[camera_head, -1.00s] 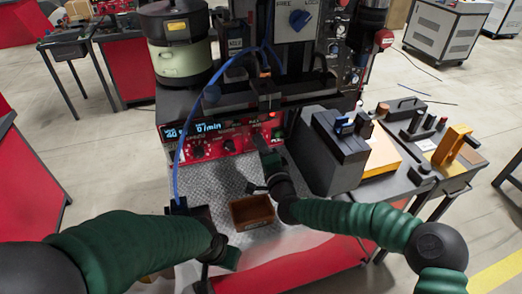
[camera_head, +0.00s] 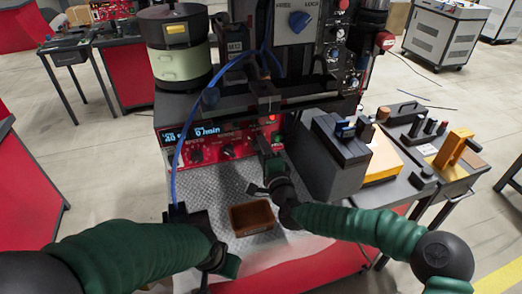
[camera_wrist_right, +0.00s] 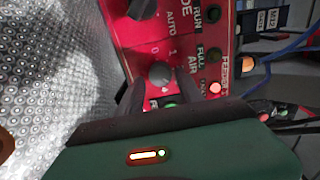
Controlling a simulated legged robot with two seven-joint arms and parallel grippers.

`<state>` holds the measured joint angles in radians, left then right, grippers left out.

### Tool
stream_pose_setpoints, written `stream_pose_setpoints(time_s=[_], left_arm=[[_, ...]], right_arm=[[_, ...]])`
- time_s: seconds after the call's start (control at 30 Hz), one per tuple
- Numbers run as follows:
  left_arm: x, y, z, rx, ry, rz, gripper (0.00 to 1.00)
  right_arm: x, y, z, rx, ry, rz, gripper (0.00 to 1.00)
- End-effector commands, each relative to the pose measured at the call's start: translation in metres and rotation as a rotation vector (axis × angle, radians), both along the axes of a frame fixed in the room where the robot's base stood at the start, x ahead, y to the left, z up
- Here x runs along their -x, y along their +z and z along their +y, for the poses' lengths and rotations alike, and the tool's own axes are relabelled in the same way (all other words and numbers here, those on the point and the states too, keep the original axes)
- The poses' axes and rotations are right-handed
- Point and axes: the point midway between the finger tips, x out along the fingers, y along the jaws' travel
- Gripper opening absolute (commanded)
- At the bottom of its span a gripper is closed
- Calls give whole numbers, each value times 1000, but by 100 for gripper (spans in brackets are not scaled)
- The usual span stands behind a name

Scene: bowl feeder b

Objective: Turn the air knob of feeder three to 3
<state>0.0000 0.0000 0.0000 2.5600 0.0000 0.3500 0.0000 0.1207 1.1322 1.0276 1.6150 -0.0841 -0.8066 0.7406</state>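The red control panel (camera_head: 213,150) of the feeder shows two dark knobs in the head view; my right gripper hides part of its right end. In the right wrist view, a dark round knob (camera_wrist_right: 160,73) sits on the panel near the printed words FULL and AIR and a "1". My right gripper (camera_wrist_right: 159,84) is open, its two dark fingers on either side of this knob; contact cannot be told. The right gripper also shows in the head view (camera_head: 264,148), against the panel. My left gripper (camera_head: 222,262) is low, left of the bin, its fingers unclear.
A brown bin (camera_head: 252,218) stands on the textured metal plate below the panel. A blue hose (camera_head: 173,165) hangs down on the left. A dark grey block (camera_head: 335,160) stands right of my right gripper.

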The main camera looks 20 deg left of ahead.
Motion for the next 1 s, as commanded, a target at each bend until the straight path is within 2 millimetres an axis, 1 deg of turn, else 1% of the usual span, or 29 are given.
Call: stream_pose_setpoints(time_s=[0.37, 0.47, 0.57, 0.8, 0.9, 1.0], left_arm=[[0, 0, 0, 0, 0, 0, 36], [0, 0, 0, 0, 0, 0, 36], [0, 1, 0, 0, 0, 0, 36], [0, 3, 0, 0, 0, 0, 36], [0, 4, 0, 0, 0, 0, 36], [0, 5, 0, 0, 0, 0, 36]], right_arm=[[5, 1, 1, 0, 5, -1, 51], [13, 1, -5, 2, 6, -1, 51], [31, 1, -17, 3, 6, -1, 51], [90, 0, -58, 4, 5, 0, 51], [112, 0, -73, 3, 5, 1, 51], [128, -1, -83, 2, 4, 1, 51]])
